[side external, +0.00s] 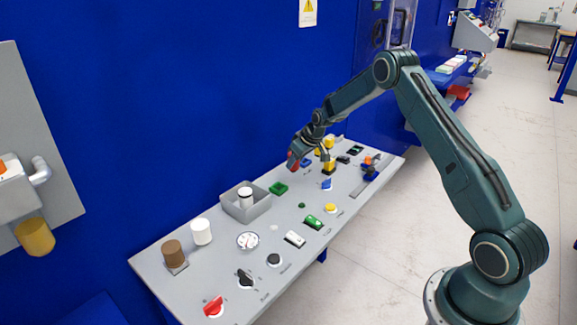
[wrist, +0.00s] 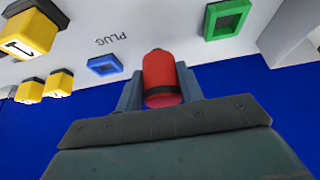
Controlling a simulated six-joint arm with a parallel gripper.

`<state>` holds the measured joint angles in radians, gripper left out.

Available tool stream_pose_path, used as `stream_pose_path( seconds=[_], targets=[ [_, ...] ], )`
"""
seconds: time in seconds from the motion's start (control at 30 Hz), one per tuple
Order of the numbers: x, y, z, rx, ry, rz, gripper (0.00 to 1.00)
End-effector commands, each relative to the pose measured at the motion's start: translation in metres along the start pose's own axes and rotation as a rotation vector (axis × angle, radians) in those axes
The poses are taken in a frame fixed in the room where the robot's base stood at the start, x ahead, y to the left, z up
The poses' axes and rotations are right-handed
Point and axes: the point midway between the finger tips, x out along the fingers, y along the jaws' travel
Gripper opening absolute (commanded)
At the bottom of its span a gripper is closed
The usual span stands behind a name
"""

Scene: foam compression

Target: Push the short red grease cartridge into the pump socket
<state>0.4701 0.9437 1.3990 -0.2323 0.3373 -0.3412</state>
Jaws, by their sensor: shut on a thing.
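The short red cartridge (wrist: 160,72), with a dark band around it, is between the two fingers of my gripper (wrist: 158,84) in the wrist view. The fingers are shut on it, one on each side. In the side view the cartridge (side external: 292,160) shows as a small red shape at the end of my gripper (side external: 296,153), above the back of the grey panel. A green square socket (wrist: 227,18) and a blue square socket (wrist: 104,65) lie beyond it; the blue one is near the word PLUG. I cannot tell which opening is the pump socket.
The grey panel (side external: 180,285) carries several knobs and switches. A grey open box (side external: 237,213) holds a white cylinder with a dark band. White (side external: 201,232) and brown (side external: 172,252) cylinders stand at left. Yellow blocks (wrist: 28,35) are near the gripper. A blue wall (side external: 180,100) runs behind.

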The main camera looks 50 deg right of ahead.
Motion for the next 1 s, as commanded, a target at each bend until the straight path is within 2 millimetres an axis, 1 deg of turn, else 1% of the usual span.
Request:
stream_pose_path(
  seconds=[0.33, 0.77, 0.87, 1.0],
  targets=[
    [-0.011, 0.000, -0.006, -0.001, 0.001, 0.000, 0.10],
    [-0.013, 0.000, -0.007, -0.001, 0.001, 0.000, 0.10],
    [-0.014, -0.005, -0.008, -0.002, 0.001, -0.001, 0.10],
    [-0.022, -0.021, -0.013, -0.004, 0.002, -0.002, 0.10]
  ],
)
